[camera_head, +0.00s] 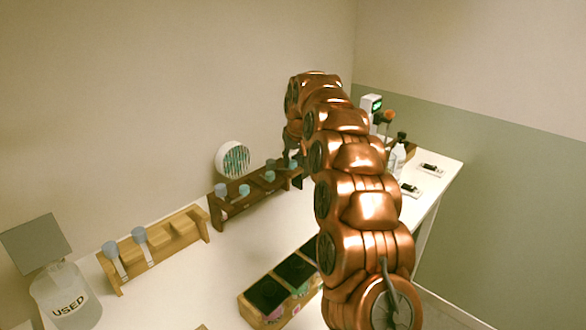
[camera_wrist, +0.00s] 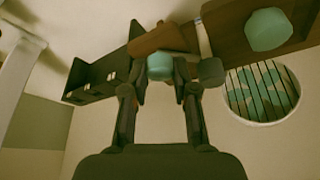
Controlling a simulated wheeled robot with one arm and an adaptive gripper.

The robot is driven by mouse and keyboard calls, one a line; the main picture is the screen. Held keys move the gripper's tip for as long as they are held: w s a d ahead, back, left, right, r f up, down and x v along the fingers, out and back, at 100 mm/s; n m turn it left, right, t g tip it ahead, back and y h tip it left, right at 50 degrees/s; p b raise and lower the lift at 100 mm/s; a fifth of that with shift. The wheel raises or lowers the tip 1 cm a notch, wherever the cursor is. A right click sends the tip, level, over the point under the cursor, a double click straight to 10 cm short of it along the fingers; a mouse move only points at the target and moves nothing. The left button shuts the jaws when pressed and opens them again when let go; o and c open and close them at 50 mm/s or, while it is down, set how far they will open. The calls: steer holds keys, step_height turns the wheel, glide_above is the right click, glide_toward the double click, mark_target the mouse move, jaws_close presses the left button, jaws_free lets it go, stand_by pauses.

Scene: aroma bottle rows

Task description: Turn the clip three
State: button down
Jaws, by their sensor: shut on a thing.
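The dark brown rack (camera_head: 235,205) stands along the wall in the head view, with several blue-capped bottles in it. It also crosses the top of the wrist view (camera_wrist: 232,42). My gripper (camera_head: 294,160) is at its far right end, partly hidden by my arm. A teal cap (camera_wrist: 160,66) shows between the fingertips. Exactly where the fingers touch the clip is hard to see. Which clip number it is cannot be read.
A lighter wooden rack (camera_head: 160,254) with blue-topped bottles stands to the left, beside a jar marked USED (camera_head: 68,300). A wooden box with dark compartments (camera_head: 262,310) is in front. A round striped vent (camera_head: 233,160) is behind the dark rack. A white bottle (camera_head: 397,160) stands right of my arm.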

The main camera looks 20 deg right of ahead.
steer(key=m+h+b, duration=0.1)
steer(key=m, duration=0.1)
steer(key=m+b, duration=0.2)
steer(key=shift+w+a+f+m+h, duration=0.1)
steer(key=shift+m+h, duration=0.2)
steer(key=shift+h, duration=0.1)
steer(key=shift+m+g+h+b, duration=0.3)
steer(key=shift+m+g+h, duration=0.25)
steer(key=shift+m, duration=1.45)
steer(key=shift+r+m, duration=0.2)
steer(key=shift+m, duration=0.2)
steer(key=c, duration=0.9)
jaws_free()
steer(key=shift+h, duration=0.25)
steer(key=shift+f+n, duration=0.1)
steer(key=shift+n, duration=0.2)
